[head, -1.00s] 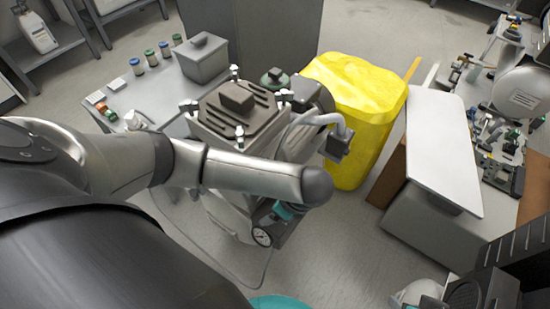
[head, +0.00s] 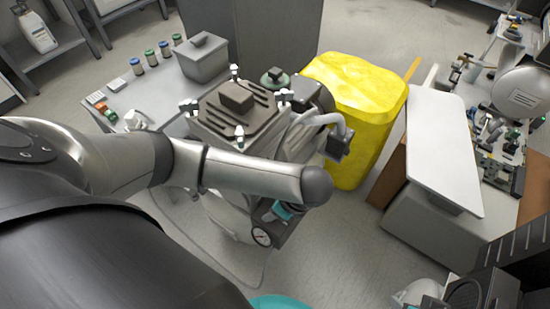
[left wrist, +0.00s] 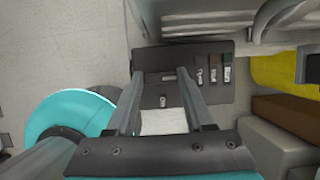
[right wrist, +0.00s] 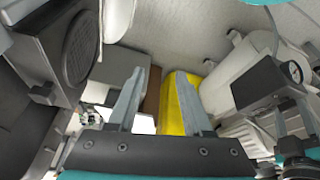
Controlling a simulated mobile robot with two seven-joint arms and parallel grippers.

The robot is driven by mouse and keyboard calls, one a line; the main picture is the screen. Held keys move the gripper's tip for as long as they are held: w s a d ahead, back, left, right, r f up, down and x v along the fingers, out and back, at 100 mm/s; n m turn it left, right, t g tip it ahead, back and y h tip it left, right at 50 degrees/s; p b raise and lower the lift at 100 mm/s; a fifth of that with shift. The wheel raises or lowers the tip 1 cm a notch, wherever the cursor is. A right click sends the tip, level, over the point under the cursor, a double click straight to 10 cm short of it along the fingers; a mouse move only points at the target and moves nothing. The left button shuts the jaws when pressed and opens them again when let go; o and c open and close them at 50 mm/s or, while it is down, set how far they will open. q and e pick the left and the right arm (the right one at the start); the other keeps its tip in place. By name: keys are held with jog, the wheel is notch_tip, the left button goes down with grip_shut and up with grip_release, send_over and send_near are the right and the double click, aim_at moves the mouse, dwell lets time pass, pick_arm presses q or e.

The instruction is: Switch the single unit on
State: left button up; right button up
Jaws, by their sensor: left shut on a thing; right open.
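A grey compressor unit (head: 205,133) with a ribbed top stands in the middle of the head view, and a round gauge (head: 262,238) shows at its lower front. My left arm crosses in front of it and hides part of it. In the left wrist view, a dark switch panel (left wrist: 185,58) carries a row of small switches (left wrist: 213,74) on its right and a separate small switch (left wrist: 163,101) lower down. My left gripper (left wrist: 170,75) is at this panel and shut on part of it; the exact contact is unclear. My right gripper (right wrist: 157,75) is open and empty.
A yellow bin (head: 350,90) stands right of the unit, beside a white-topped cabinet (head: 445,145). A side table (head: 165,90) with a grey box and several small bottles is behind left. A white cylinder and gauge (right wrist: 295,72) are right of my right gripper.

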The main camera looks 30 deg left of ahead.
pick_arm(q)
grip_shut()
